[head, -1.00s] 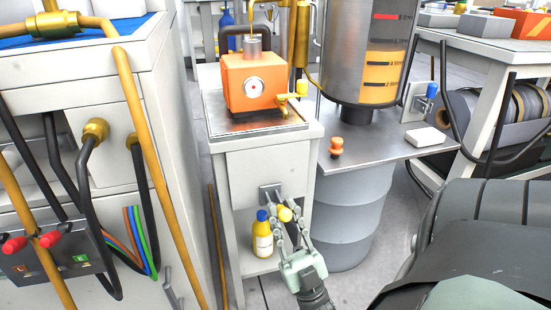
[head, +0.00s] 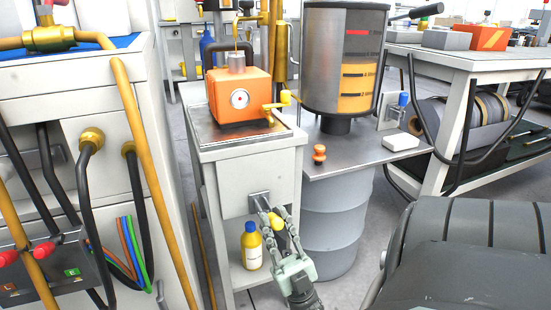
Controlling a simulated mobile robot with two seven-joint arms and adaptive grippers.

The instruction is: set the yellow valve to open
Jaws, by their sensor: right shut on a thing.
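The yellow valve (head: 277,220) has a grey plate on the front of the white cabinet and a short lever with a rounded yellow end. The lever points out and to the lower right. My right gripper (head: 277,214) comes from below, with its fingers on both sides of the yellow end, shut on it. The fingers hide part of the lever, so its exact angle is hard to tell. My left gripper is not in view.
A yellow bottle (head: 251,250) with a blue cap stands on the shelf just left of the gripper. A grey drum (head: 330,225) is close on the right. An orange box (head: 240,97) with a dial and yellow crank sits on top. A blue-handled valve (head: 403,101) is farther right.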

